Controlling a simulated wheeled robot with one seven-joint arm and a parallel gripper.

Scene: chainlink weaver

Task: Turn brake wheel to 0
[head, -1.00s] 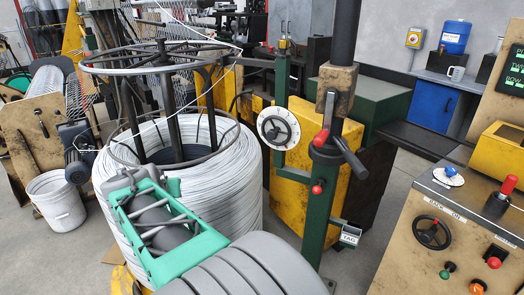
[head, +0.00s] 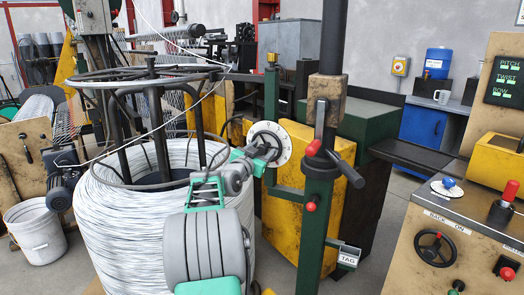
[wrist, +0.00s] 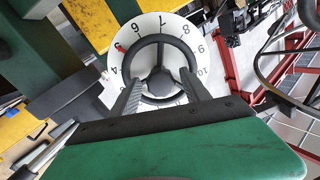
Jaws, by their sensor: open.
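The brake wheel is a small black spoked handwheel (head: 266,141) on a white numbered dial (head: 287,131), mounted on a green post. In the wrist view the wheel (wrist: 160,44) sits in the middle of the dial (wrist: 163,21), whose numbers run around the rim. A small red mark shows at the dial's upper left, near the 4 and 5. My gripper (wrist: 162,76) is open, its two dark fingers reaching up to the lower left and right of the wheel. I cannot tell whether they touch it. In the head view my gripper hides part of the wheel and dial.
A large wire coil (head: 120,225) with a black ring frame stands left of the post. A green post (head: 312,225) with a red-knobbed lever stands right of the dial. A control console (head: 408,255) is at the right. A white bucket (head: 36,240) stands at the left.

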